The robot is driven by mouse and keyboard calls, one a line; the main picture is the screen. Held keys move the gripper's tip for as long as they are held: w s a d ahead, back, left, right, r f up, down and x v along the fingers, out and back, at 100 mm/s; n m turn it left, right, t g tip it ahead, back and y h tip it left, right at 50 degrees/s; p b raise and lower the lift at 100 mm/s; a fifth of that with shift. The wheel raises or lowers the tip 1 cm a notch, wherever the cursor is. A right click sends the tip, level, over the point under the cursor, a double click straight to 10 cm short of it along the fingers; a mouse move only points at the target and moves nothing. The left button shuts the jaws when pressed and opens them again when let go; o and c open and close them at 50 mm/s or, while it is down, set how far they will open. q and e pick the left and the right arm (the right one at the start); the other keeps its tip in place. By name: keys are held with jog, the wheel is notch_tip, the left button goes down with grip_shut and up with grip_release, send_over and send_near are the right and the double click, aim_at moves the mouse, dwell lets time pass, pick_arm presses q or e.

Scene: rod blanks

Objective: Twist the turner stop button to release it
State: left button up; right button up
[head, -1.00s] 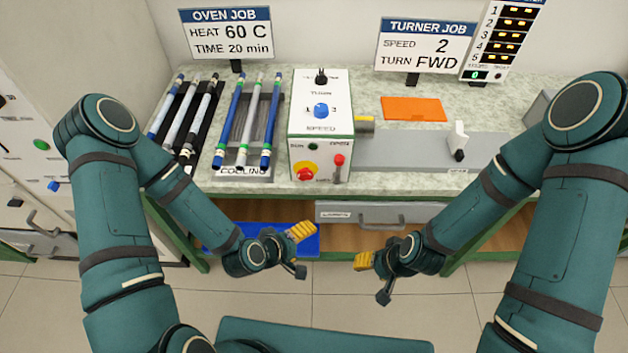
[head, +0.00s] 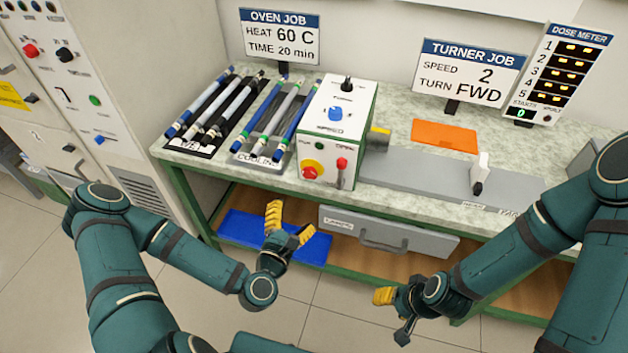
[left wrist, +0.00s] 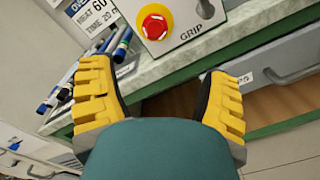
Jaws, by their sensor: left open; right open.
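The turner stop button (head: 309,173) is a red mushroom button on a yellow disc, low on the front of the white turner control box (head: 327,155). My left gripper (head: 290,222) is open and empty, in front of the bench and below the button. In the left wrist view its yellow fingers (left wrist: 157,90) are spread wide, with the button beyond and between them, not touched. My right gripper (head: 390,312) is empty, lower and farther right, in front of the bench.
A red-tipped lever (head: 341,164) stands right of the button, and a blue speed knob (head: 335,114) sits above it. Rods lie on the cooling rack (head: 245,155) to the left. A drawer (head: 385,233) and a blue mat (head: 235,226) are below the bench top.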

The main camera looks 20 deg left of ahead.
aim_at(307, 177)
pick_arm(q)
jog(key=shift+n, duration=0.4)
jog(key=w+b, duration=0.2)
jog(key=w, duration=1.1)
jog(key=shift+w+r+b, duration=0.1)
jog(key=shift+w+b, duration=0.25)
jog(key=shift+b, duration=0.05)
jog(key=c, duration=1.2)
